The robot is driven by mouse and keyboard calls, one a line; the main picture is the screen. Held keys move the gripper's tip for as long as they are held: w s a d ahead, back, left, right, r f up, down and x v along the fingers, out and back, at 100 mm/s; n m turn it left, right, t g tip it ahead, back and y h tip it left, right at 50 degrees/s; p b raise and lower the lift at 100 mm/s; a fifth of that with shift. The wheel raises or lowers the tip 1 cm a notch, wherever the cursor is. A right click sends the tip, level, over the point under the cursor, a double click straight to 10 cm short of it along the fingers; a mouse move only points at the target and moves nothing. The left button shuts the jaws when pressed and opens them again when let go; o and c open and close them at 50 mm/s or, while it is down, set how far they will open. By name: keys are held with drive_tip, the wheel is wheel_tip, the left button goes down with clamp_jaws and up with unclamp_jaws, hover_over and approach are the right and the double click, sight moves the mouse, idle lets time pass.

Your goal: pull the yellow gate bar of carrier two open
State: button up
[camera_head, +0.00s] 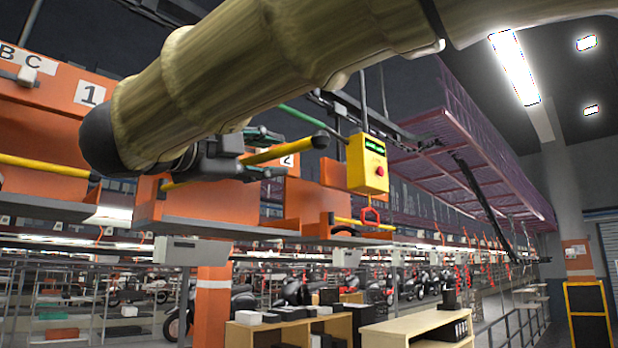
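The yellow gate bar (275,153) of carrier two slants up to the right and ends in a black knob (320,140). A "2" label (287,160) shows on the orange carrier (190,204) behind it. My dark gripper (264,154) is at the bar, coming from the left under my arm. One finger shows above the bar and one below it, apart from each other, with a gap to the bar; I see no clear grip. My gripper body and arm hide the bar's middle; a short yellow piece shows to the left.
Carrier one (60,125), labelled 1, hangs at left with its own yellow bar (45,166). A yellow control box (367,165) with a red button hangs just right of the knob. Shelves (420,326) stand lower down.

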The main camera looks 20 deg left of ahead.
drive_tip(key=v, duration=1.1)
drive_tip(key=shift+s+f, duration=0.1)
